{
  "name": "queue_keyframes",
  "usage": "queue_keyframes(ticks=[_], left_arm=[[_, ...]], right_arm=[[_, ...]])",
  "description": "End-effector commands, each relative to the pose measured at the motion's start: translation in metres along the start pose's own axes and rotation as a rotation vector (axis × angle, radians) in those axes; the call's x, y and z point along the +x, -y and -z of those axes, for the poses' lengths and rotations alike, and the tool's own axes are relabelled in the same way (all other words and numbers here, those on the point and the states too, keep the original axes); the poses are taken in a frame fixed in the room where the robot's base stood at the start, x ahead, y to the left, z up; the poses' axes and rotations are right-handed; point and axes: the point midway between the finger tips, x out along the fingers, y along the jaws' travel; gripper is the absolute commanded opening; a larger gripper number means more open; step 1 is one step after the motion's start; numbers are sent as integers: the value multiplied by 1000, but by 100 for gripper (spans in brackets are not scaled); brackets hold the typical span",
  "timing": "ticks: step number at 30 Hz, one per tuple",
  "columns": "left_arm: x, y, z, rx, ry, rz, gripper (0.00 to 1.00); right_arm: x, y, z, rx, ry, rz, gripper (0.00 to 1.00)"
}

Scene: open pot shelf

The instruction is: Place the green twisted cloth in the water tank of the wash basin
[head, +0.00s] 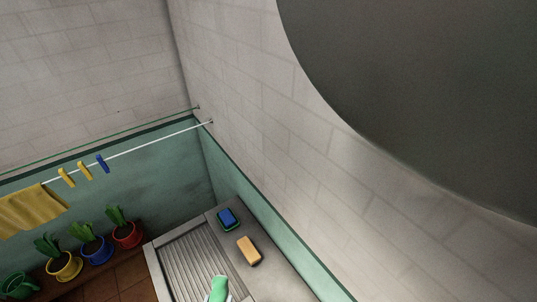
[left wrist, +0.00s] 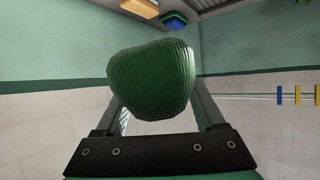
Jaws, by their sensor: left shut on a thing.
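The green twisted cloth (left wrist: 151,80) fills the middle of the left wrist view as a ribbed dark green bundle. My left gripper (left wrist: 158,98) is shut on it, one finger on each side, with the fingertips partly hidden by the cloth. In the head view a light green and white piece (head: 218,288) shows at the bottom edge over the basin; I cannot tell how much of it is gripper or cloth. The wash basin (head: 283,270) is grey with a ribbed washboard. Its water tank cannot be made out. My right gripper is not in view.
A blue sponge on a green dish (head: 228,219) and a tan bar (head: 249,250) lie on the basin's ledge. Potted plants (head: 94,249) stand left of it. A clothesline (head: 140,148) with pegs and a yellow cloth (head: 30,210) runs along the wall.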

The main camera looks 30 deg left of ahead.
Motion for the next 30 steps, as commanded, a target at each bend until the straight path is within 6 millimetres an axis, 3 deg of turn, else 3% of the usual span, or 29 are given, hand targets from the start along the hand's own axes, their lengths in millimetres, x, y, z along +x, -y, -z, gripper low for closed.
queue_keyframes(ticks=[3, 10, 18, 30], left_arm=[[-15, -22, 29, 64, -5, -137, 3], [-35, -54, 72, 182, -8, -352, 3], [-38, -62, 76, 257, -3, -476, 3], [-39, -63, 74, 267, -1, -487, 3]], right_arm=[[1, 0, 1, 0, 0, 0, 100], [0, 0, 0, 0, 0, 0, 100], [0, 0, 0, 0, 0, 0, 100], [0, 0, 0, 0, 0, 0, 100]])
